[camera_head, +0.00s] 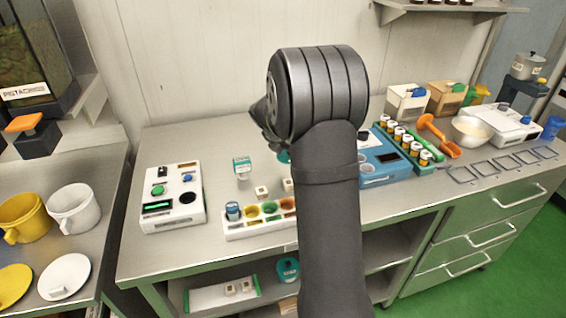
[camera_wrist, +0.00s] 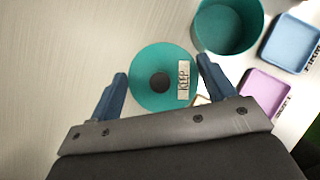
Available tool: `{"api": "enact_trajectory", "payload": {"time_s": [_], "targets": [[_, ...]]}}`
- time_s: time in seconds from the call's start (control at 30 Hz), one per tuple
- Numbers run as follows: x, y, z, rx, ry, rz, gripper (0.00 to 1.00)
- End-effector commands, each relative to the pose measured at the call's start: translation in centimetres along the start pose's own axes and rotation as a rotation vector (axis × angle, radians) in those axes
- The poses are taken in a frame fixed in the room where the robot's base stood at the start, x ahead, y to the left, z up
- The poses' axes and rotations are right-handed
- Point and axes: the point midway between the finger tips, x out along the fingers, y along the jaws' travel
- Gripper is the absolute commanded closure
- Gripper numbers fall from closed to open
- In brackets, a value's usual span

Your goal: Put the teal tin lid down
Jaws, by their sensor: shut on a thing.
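The teal tin lid (camera_wrist: 150,62) is round with a dark knob in its middle and a pale label reading "KEEP". It sits between the two blue fingers of my gripper (camera_wrist: 162,67) in the wrist view, and my gripper is shut on it. An open, empty-looking teal tin (camera_wrist: 228,26) stands just right of the lid. I cannot tell how high the lid is above the steel surface. In the head view my arm hides the gripper; a small teal patch (camera_head: 283,156) shows beside the arm, and I cannot tell if it is the lid or the tin.
The steel surface left of the lid is clear. In the head view, a white device (camera_head: 173,197) and a rack of coloured cups (camera_head: 253,211) stand left of my arm.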

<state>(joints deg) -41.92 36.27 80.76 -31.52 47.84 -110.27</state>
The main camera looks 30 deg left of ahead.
Motion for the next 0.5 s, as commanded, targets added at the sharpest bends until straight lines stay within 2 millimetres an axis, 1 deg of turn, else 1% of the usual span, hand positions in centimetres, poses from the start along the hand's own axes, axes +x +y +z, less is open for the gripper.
{"api": "enact_trajectory", "payload": {"time_s": [0.03, 0.1, 0.2, 0.33, 0.5], "targets": [[0.4, 0.9, -0.5, -0.003, 0.001, 0.000, 0.46], [0.7, 1.6, -0.8, -0.002, 0.000, 0.000, 0.46], [0.9, 2.2, -1.2, 0.000, -0.001, 0.000, 0.46], [1.7, 2.3, -1.7, 0.000, 0.001, -0.003, 0.46], [3.9, 2.2, -2.9, -0.001, 0.002, -0.003, 0.46]]}}
